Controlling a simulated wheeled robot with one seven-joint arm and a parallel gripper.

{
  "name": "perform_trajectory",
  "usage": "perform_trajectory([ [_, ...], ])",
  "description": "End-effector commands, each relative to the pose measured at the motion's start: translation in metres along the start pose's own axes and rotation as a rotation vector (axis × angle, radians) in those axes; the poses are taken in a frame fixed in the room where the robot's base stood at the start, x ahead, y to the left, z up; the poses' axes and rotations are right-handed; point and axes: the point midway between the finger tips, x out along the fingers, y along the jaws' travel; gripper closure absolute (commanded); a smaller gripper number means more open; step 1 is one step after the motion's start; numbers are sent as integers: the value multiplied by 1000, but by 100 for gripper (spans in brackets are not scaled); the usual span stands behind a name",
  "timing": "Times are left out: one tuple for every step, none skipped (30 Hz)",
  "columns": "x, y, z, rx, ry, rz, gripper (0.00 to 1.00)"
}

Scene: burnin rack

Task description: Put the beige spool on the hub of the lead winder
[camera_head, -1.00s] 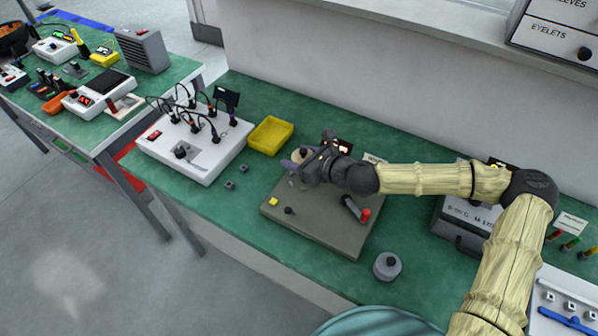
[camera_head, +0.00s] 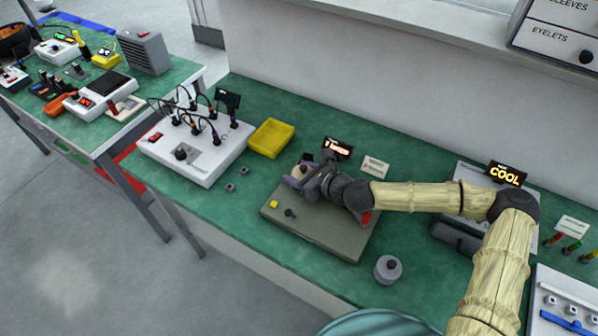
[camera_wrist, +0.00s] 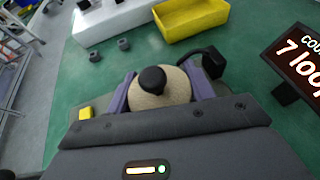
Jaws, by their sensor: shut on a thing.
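The beige spool (camera_wrist: 165,94) sits between the two purple fingers of my gripper (camera_wrist: 160,93), which is shut on it in the wrist view. A round black knob (camera_wrist: 152,79) shows at the spool's top; I cannot tell whether it is the hub. In the head view my gripper (camera_head: 298,178) is low over the back left of the lead winder's grey-brown base (camera_head: 310,231), with the spool (camera_head: 302,170) partly showing. The spool's underside is hidden, so I cannot tell whether it rests on the hub. The winder's display (camera_wrist: 300,58) reads "7 loop".
A yellow tray (camera_head: 271,138) and a white box with cables (camera_head: 204,152) stand left of the winder. A small yellow block (camera_head: 274,204) and a black knob (camera_head: 289,212) are on its base. A grey lidded pot (camera_head: 388,269) stands in front right.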

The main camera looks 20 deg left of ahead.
Motion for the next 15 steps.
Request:
perform_trajectory([
  [0, 0, 0, 0, 0, 0, 70],
  [0, 0, -1, 0, 0, 0, 70],
  [1, 0, -2, 1, 0, 0, 70],
  [1, 0, -3, 1, 0, 0, 70],
  [1, 0, -2, 1, 0, 0, 44],
  [1, 0, -2, 1, 0, 0, 36],
  [1, 0, -2, 1, 0, 0, 30],
  [1, 0, -2, 1, 0, 0, 26],
  [1, 0, -2, 1, 0, 0, 26],
  [1, 0, -2, 0, 0, 0, 26],
  [1, 0, -2, 0, 0, 0, 26],
  [1, 0, -2, 0, 0, 1, 26],
  [1, 1, -2, 0, 0, 1, 26],
  [1, 1, -2, 0, 0, 2, 26],
  [1, 1, -2, 0, 0, 2, 26],
])
